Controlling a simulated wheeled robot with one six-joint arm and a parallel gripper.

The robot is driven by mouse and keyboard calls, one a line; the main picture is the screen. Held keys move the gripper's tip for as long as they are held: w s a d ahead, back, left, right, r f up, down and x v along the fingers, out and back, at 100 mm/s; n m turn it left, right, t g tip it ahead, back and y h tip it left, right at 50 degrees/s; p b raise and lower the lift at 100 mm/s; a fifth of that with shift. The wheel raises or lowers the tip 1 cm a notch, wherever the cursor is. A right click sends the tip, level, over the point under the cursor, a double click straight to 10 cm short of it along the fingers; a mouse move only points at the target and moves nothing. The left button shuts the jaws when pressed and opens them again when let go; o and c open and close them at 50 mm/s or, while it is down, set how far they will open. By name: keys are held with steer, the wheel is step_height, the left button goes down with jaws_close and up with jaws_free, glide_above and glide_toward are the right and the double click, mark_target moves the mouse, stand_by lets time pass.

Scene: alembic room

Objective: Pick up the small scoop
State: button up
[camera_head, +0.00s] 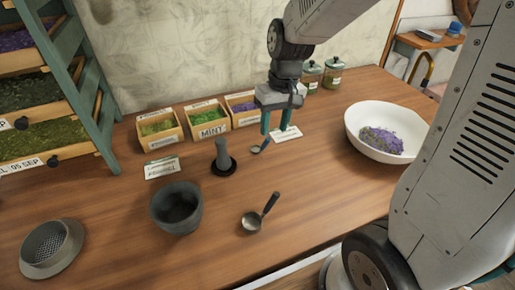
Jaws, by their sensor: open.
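A small scoop (260,146) with a grey bowl and a short handle lies on the wooden table, in front of the small herb boxes. My gripper (276,123) points down just above and behind it, with its two teal fingers apart and nothing seen between them. The scoop's handle end lies close to the left finger; I cannot tell whether they touch. A larger dark-handled scoop (259,214) lies nearer the front of the table.
A black mortar (177,208), a pestle on a dark base (222,158) and a sieve (51,247) stand left. A white bowl of purple herbs (387,131) is at right. Herb boxes (210,120) and lidded jars (333,73) line the back. A label card (287,133) lies by my gripper.

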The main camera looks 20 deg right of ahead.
mark_target(264, 149)
steer(key=w+f, duration=0.2)
steer(key=f, duration=0.1)
steer(key=shift+w+f, duration=0.15)
steer(key=f, duration=0.2)
steer(key=a+f, duration=0.1)
steer(key=f, duration=0.4)
steer(key=shift+w+a+f, duration=0.2)
steer(key=shift+f, duration=0.15)
jaws_close()
